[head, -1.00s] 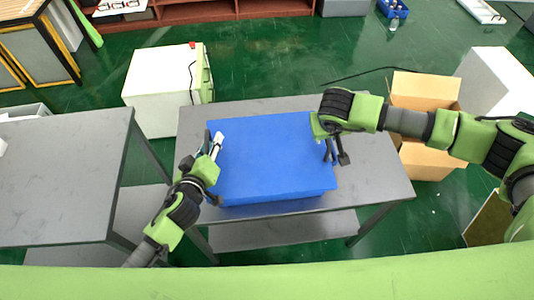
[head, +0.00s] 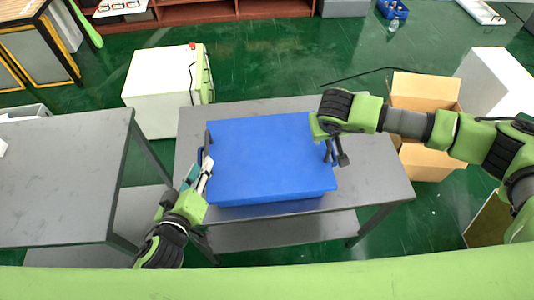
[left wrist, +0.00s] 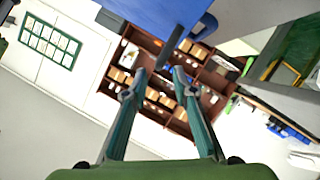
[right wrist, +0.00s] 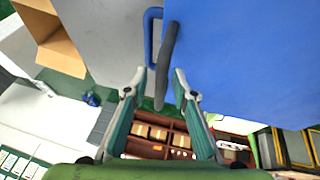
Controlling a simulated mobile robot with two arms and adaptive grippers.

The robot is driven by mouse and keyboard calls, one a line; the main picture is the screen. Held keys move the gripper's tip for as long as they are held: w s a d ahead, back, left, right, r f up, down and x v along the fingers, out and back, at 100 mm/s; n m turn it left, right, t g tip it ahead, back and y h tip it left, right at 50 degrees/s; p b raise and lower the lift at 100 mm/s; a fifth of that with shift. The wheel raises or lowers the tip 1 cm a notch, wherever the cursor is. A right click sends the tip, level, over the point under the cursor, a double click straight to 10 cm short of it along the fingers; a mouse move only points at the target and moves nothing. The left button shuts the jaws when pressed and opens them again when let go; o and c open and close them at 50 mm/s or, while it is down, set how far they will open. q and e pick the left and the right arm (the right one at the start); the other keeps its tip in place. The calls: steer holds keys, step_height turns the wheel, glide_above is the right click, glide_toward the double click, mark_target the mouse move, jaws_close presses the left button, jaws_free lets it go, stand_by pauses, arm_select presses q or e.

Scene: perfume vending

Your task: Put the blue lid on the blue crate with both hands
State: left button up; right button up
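The blue lid (head: 268,150) lies flat over the blue crate (head: 275,200) on the grey table, and little of the crate shows beneath it. My left gripper (head: 205,172) is open beside the left edge. In the left wrist view its fingers (left wrist: 159,76) are apart, with a dark bar-like piece (left wrist: 175,46) and the blue underside just beyond them. My right gripper (head: 336,156) is at the right edge, partly hidden by its arm. In the right wrist view its fingers (right wrist: 160,88) are apart on either side of a dark bar (right wrist: 168,62), beside a blue loop handle (right wrist: 149,40).
The grey table (head: 375,180) has bare room on the right. Another grey table (head: 60,180) stands at the left. A white cabinet (head: 155,88) stands behind, and an open cardboard box (head: 425,92) stands at the right.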

steer(key=shift+r, duration=0.15)
arm_select(q)
steer(key=shift+s+r, duration=0.1)
steer(key=shift+s, duration=0.2)
arm_select(e)
steer(key=v, duration=1.1)
steer(key=shift+s+r, duration=0.2)
steer(key=shift+r, duration=0.1)
steer(key=shift+a+f, duration=0.1)
steer(key=shift+a, duration=0.05)
